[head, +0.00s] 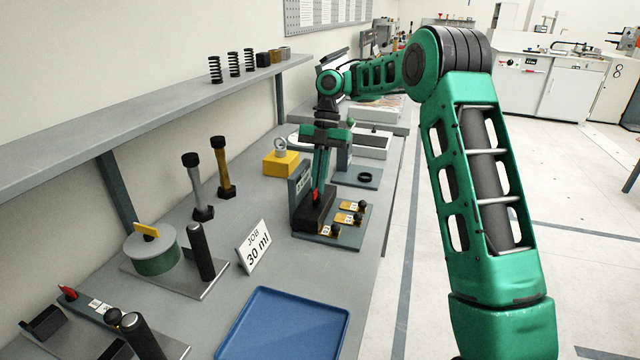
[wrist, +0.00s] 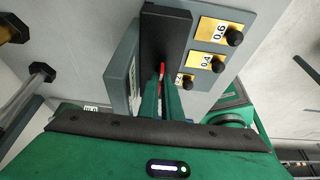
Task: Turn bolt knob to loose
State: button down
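My gripper (head: 316,186) points down at a dark block (head: 312,212) on a grey plate. Its two narrow green fingers (wrist: 162,98) are close together around a small red piece (wrist: 162,68) standing at the block's slot; it also shows as a red spot at the fingertips in the head view (head: 315,195). Round black knobs stand by yellow labels to the right: one by 0.6 (wrist: 234,37), one by 0.4 (wrist: 218,66), and a third (wrist: 187,83) whose label is partly hidden. No part is marked as the bolt knob, and I cannot tell a loose position.
A grey upright panel (wrist: 121,75) flanks the block. A yellow block (head: 281,163) with a ring stands behind it. Nearer are a JOB 30 ml sign (head: 255,246), a blue tray (head: 285,325), a green drum (head: 152,254) and two dark-ended rods (head: 197,186). A shelf (head: 150,110) overhangs the left.

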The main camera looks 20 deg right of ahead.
jog(key=shift+w+r, duration=0.1)
jog(key=shift+r, duration=0.05)
dwell(0.4)
jog(key=c, duration=2)
grip_release()
jog(key=shift+v, duration=2)
jog(key=v, duration=0.6)
jog(key=shift+w+r, duration=0.15)
jog(key=shift+r, duration=0.15)
jog(key=shift+a, duration=0.1)
